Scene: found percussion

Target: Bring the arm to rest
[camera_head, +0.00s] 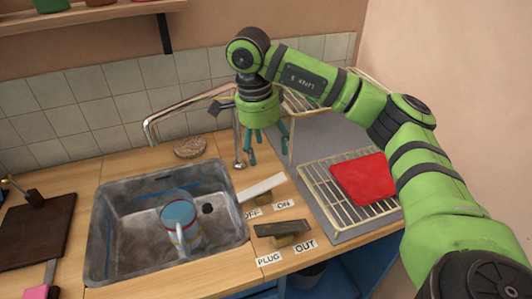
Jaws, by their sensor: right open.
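My right arm (415,160), green with dark bands, comes in from the lower right and bends over at the back wall. My right gripper (267,146) hangs down from it behind the counter levers, near the tap (190,105). Its teal fingers are spread apart with nothing seen between them. Part of the gripper overlaps the tap's upright in the picture, and I cannot tell whether they touch. My left gripper is not in view.
A white lever (261,187) and a dark lever (280,228) sit by labels OFF, ON, PLUG and OUT. A red board (365,180) lies on a wire rack (335,210). A shelf (90,14) is above.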

